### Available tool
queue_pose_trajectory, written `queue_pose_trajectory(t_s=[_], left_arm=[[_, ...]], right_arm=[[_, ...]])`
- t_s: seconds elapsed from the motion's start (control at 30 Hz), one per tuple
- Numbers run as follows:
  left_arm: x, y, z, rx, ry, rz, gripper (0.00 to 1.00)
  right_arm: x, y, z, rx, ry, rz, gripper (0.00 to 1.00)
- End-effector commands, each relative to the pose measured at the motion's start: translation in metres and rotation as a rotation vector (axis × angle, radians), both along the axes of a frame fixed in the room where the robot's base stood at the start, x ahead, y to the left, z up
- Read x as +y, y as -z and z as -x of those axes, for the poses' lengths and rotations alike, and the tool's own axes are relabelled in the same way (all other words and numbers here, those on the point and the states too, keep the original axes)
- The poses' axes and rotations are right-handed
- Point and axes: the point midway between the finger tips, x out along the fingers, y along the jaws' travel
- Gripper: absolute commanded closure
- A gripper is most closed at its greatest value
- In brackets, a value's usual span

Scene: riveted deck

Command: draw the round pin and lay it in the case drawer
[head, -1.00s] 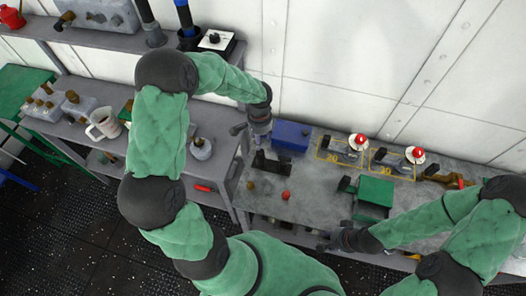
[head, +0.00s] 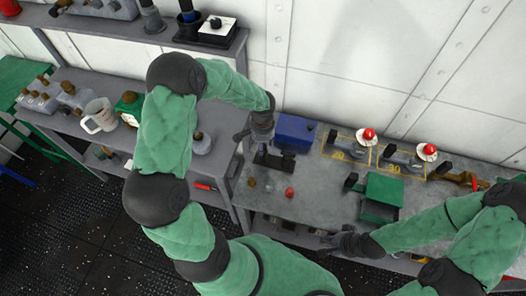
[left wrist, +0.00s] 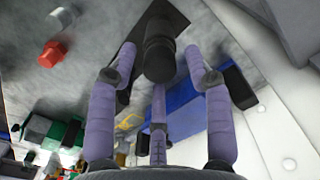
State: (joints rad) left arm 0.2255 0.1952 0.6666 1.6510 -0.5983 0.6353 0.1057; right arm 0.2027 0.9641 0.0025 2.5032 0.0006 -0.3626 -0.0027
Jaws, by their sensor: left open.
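My left gripper (head: 260,140) is open above the back left of the grey bench (head: 325,200), over a black fixture (head: 274,161). In the left wrist view a dark, round-headed cylinder (left wrist: 158,52), likely the round pin, stands between the spread fingers of the left gripper (left wrist: 158,75). A black plate (left wrist: 165,17) shows behind it. I cannot tell whether any finger touches it. A blue box (head: 295,132) sits just right of the gripper; whether it is the case with the drawer is unclear. My right gripper (head: 338,244) hangs by the bench's front edge; its jaws are unclear.
A red knob (head: 290,192) and a brass knob (head: 252,182) are at the bench's front left. A green block (head: 383,193) stands farther right. Red-topped round fixtures (head: 369,136) sit by yellow markings at the back.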

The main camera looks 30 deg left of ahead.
Motion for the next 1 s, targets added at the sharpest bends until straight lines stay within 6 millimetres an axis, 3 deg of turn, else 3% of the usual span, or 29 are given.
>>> queue_pose_trajectory(t_s=[0.13,0.33,1.0], left_arm=[[0.0,-0.001,0.0,0.0,0.0,0.0,0.49],[0.0,-0.001,0.0,0.0,0.0,0.0,1.0],[0.0,-0.014,0.0,0.0,0.001,0.0,1.0]], right_arm=[[0.0,-0.001,0.0,0.0,0.0,0.0,0.64],[0.0,-0.001,0.0,0.0,0.0,0.0,0.64],[0.0,-0.01,0.0,0.0,0.0,0.0,0.64]])
